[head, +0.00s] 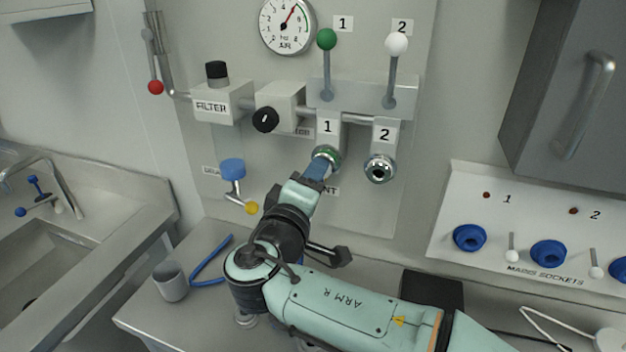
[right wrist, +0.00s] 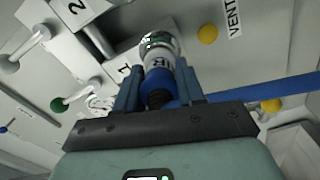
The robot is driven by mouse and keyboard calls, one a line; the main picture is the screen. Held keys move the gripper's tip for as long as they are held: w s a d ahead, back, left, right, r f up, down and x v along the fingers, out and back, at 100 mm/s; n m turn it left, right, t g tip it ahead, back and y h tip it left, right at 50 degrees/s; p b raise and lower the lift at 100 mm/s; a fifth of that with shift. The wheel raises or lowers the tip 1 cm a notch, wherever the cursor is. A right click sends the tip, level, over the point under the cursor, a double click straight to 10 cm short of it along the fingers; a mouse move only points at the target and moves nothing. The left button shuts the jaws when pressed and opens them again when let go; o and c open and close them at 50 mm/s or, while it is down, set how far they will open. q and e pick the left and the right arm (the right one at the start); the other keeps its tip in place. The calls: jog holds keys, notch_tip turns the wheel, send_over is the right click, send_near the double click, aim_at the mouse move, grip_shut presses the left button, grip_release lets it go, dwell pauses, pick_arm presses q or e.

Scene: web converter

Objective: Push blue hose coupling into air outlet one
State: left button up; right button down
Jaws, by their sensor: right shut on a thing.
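Air outlet one (head: 328,156) is the round fitting with a green ring under label 1 on the wall panel. My right gripper (head: 317,172) is right in front of it. In the right wrist view its two fingers (right wrist: 160,88) are shut on the blue hose coupling (right wrist: 158,80), one on each side. The coupling lines up with the chrome outlet (right wrist: 160,46) and appears to meet it; I cannot tell how deep it sits. The blue hose (right wrist: 255,91) runs off to the right there. In the head view the coupling is mostly hidden. My left gripper is not in view.
Outlet two (head: 380,169) is empty, just right of outlet one. Green (head: 327,40) and white (head: 396,43) ball levers stand above. A blue-knobbed drain valve (head: 232,170) is at left. A grey cup (head: 170,281) and a blue hose loop (head: 209,262) lie on the counter below.

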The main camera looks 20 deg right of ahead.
jog(key=shift+w+d, duration=0.35)
jog(key=shift+w, duration=0.1)
dwell(0.6)
jog(key=c, duration=0.6)
grip_release()
jog(key=b+v, duration=0.2)
jog(key=v, duration=1.1)
jog(key=shift+s+a, duration=0.1)
jog(key=shift+a, duration=0.05)
